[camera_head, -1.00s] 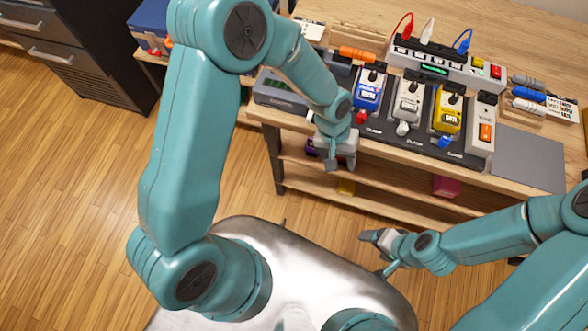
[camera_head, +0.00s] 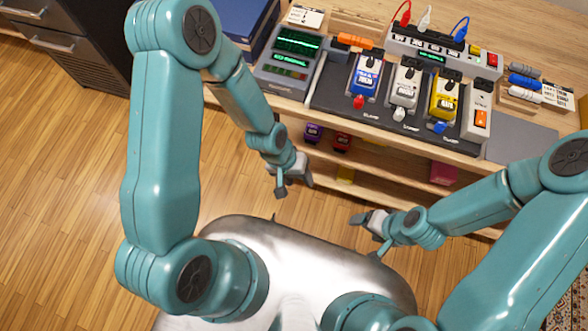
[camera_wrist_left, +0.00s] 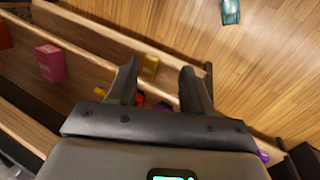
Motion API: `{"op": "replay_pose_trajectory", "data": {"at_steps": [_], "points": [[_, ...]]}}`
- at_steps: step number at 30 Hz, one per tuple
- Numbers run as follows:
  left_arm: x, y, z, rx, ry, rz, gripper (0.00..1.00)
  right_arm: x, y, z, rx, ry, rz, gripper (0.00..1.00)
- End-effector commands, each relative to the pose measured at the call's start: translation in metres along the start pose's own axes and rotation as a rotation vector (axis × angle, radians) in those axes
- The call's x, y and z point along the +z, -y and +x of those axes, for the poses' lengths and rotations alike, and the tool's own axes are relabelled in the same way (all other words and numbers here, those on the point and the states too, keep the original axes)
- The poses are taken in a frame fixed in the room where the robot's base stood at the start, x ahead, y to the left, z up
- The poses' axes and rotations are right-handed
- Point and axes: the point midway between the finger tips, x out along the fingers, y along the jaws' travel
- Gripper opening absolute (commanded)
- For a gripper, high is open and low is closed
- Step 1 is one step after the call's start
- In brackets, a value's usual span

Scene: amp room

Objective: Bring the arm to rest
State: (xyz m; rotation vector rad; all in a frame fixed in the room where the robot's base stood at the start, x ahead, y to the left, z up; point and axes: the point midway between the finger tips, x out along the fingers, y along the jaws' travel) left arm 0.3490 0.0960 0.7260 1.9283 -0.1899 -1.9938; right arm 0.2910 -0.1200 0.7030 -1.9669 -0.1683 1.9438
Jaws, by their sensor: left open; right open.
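My left gripper (camera_head: 293,184) hangs in front of the bench's left part, above the wood floor and clear of the bench top. In the left wrist view its two fingers (camera_wrist_left: 158,85) stand apart with nothing held between them; shelf items show behind them. My right gripper (camera_head: 366,232) is low in front of the bench, over the far edge of my metal body. It is open, and I see nothing in it.
The wooden bench (camera_head: 545,110) carries a dark pedalboard (camera_head: 330,95) with blue, white and yellow pedals, a power strip (camera_head: 440,55) and a grey device (camera_head: 285,65). Small pedals and a pink box (camera_head: 443,173) sit on the shelf below. Floor (camera_head: 60,200) at left is clear.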

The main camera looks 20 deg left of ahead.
Motion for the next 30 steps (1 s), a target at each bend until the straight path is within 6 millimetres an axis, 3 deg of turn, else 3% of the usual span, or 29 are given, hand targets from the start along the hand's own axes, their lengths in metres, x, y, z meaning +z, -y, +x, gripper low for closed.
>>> {"op": "replay_pose_trajectory", "data": {"at_steps": [12,20,30], "points": [[0.002,0.002,0.002,0.001,-0.001,0.003,0.5,0.0,0.0,0.0,0.0,0.0,0.0,0.75],[0.05,0.037,0.013,0.0,-0.037,-0.013,0.5,0.0,0.0,0.0,0.0,0.0,0.0,0.75],[0.053,0.039,0.013,-0.001,-0.047,-0.009,0.5,0.0,0.0,0.0,0.0,0.0,0.0,0.75]]}}
